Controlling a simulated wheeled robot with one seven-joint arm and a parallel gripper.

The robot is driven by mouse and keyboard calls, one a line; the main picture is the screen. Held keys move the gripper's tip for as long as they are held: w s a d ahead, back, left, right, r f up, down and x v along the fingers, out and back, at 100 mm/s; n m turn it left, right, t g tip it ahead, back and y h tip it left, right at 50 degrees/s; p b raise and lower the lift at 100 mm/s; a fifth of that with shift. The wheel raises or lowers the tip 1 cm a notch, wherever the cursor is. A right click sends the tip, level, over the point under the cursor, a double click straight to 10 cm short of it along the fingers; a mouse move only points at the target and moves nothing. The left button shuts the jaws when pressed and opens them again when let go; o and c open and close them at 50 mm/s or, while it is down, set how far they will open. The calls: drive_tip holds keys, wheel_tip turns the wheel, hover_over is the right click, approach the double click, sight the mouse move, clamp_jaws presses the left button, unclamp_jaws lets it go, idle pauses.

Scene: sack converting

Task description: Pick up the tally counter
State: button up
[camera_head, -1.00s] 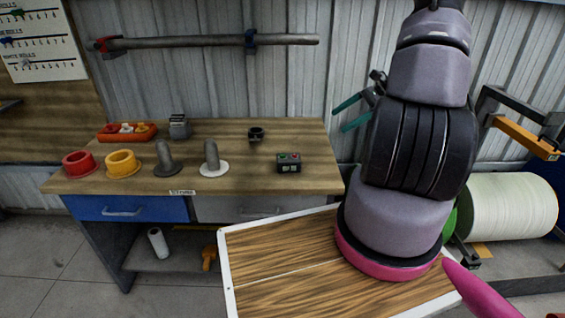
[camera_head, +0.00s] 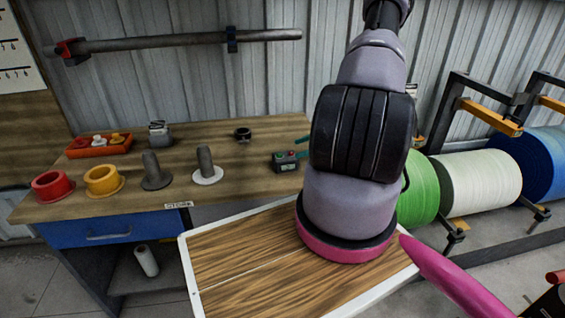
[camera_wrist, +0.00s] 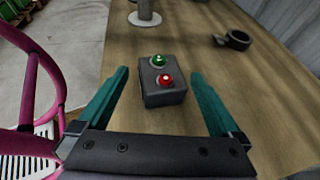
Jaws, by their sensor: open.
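A small dark grey box with a green and a red button (camera_head: 284,163) sits near the workbench's right end; I take it to be the tally counter, though no label is readable. In the wrist view the box (camera_wrist: 164,92) stands upright between the two teal fingers of my gripper (camera_wrist: 160,75). The gripper is open, with a gap to the box on both sides, and holds nothing. In the head view my arm hides most of the gripper; teal finger parts show beside the box's right side.
A black ring-shaped item (camera_head: 242,134) lies behind the box. Grey posts on round bases (camera_head: 206,168), a yellow ring (camera_head: 103,181) and a red ring (camera_head: 53,187) stand left on the workbench (camera_head: 225,197). A wood-topped board (camera_head: 235,265) is in front; large rolls (camera_head: 482,178) are right.

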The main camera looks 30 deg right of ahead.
sight(280, 155)
drive_tip(key=x, duration=0.6)
drive_tip(key=shift+w+a+f, duration=0.1)
drive_tip(key=shift+a+f, duration=0.15)
drive_tip(key=shift+a, duration=0.1)
drive_tip(key=c, duration=1.3)
drive_tip(key=shift+o, duration=0.2)
